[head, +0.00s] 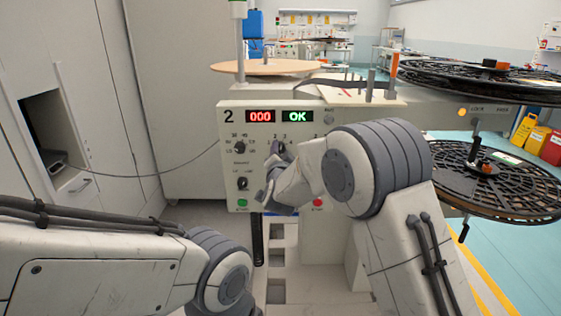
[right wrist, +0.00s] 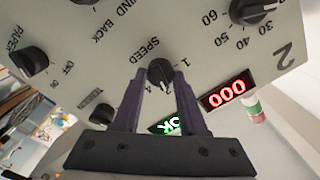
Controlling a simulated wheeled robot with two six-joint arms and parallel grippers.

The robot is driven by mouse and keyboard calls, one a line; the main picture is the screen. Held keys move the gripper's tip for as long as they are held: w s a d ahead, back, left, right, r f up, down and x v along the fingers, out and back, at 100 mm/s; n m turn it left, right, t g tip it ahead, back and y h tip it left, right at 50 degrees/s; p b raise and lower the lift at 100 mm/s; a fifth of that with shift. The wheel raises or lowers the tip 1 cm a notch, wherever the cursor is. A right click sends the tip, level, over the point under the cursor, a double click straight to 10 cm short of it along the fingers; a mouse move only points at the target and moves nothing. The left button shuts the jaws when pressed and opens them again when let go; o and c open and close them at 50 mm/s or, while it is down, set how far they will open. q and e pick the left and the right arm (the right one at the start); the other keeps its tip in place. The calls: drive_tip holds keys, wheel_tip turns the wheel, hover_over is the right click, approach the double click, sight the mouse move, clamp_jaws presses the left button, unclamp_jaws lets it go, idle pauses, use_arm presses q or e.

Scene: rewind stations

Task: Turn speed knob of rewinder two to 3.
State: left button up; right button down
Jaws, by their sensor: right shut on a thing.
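Rewinder two's white control panel (head: 226,160) faces me in the head view, marked 2, with a red 000 display (head: 260,116) and a green OK display (head: 297,116). The speed knob (right wrist: 160,71) is black and sits below the word SPEED in the right wrist view. My right gripper (right wrist: 161,78) has its two dark fingers on either side of this knob and is shut on it. The 1 and a 4 show on its scale; the fingers hide part of the scale and I cannot tell where the pointer stands. My left gripper is out of view.
Other knobs sit nearby: a minutes-style dial (head: 240,147), a lower knob (head: 242,183) and the paper knob (right wrist: 30,62). A green button (head: 242,203) and a red button (head: 318,202) are lower on the panel. Black reels (head: 485,180) stand at right.

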drive_tip(key=shift+f+m+b, duration=0.1)
drive_tip(key=shift+m+b, duration=0.55)
drive_tip(key=shift+m, duration=0.05)
drive_tip(key=shift+c, duration=2.2)
unclamp_jaws()
drive_tip(key=s, duration=1)
drive_tip(key=shift+s, duration=0.25)
